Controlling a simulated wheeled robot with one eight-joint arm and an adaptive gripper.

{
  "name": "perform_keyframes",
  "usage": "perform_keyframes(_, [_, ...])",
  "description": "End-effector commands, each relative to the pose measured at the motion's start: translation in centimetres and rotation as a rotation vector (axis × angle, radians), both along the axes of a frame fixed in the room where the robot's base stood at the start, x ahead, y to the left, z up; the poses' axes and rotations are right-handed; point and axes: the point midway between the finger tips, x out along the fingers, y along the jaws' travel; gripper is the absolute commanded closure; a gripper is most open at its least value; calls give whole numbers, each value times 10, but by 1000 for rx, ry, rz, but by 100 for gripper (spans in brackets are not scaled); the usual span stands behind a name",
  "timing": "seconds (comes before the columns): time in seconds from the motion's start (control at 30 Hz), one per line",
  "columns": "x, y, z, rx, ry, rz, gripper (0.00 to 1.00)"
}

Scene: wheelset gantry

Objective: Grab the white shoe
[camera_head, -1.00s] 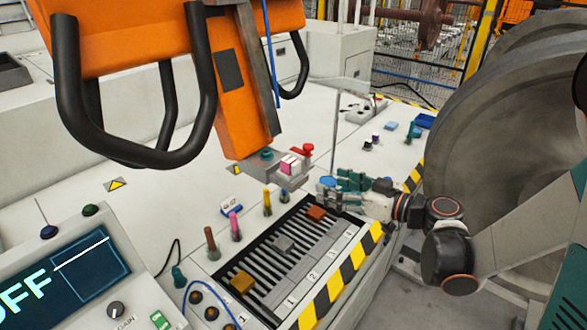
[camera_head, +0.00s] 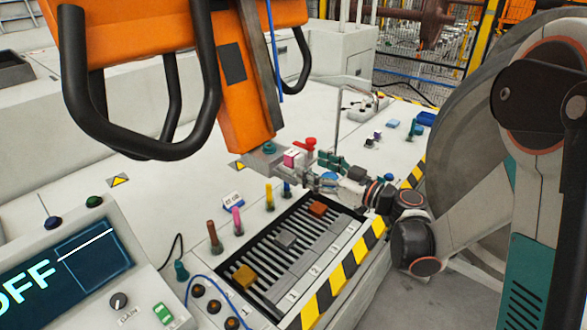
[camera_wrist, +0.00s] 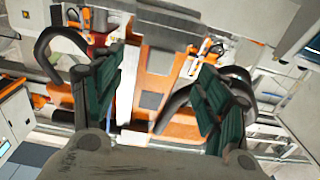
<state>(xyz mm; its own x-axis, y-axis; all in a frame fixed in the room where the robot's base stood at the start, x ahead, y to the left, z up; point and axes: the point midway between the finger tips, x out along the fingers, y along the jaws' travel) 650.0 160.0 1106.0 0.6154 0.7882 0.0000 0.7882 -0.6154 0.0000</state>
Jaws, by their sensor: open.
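No plain white shoe stands out clearly. A small white and pink block (camera_head: 294,158) sits at the foot of the orange column (camera_head: 246,110) in the head view; I cannot tell if it is the shoe. My gripper (camera_head: 322,171) is just right of this block, with its dark green fingers apart and pointing left. In the wrist view my gripper (camera_wrist: 160,75) is open, with nothing held between its fingers. The orange column shows beyond and between them. The block is not clear in the wrist view.
Black handles (camera_head: 135,130) hang from the orange machine. A large wheel (camera_head: 455,160) is behind my arm.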

Motion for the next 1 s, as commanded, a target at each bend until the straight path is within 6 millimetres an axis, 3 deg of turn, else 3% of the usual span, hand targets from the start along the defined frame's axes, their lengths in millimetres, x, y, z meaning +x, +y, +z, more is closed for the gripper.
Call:
perform_keyframes(0.4, [29, 38, 0, 0, 0, 2, 32])
perform_keyframes(0.67, [31, 41, 1, 0, 0, 1, 32])
perform_keyframes(0.93, [31, 41, 1, 0, 0, 0, 93])
perform_keyframes(1.0, [31, 41, 1, 0, 0, 0, 93])
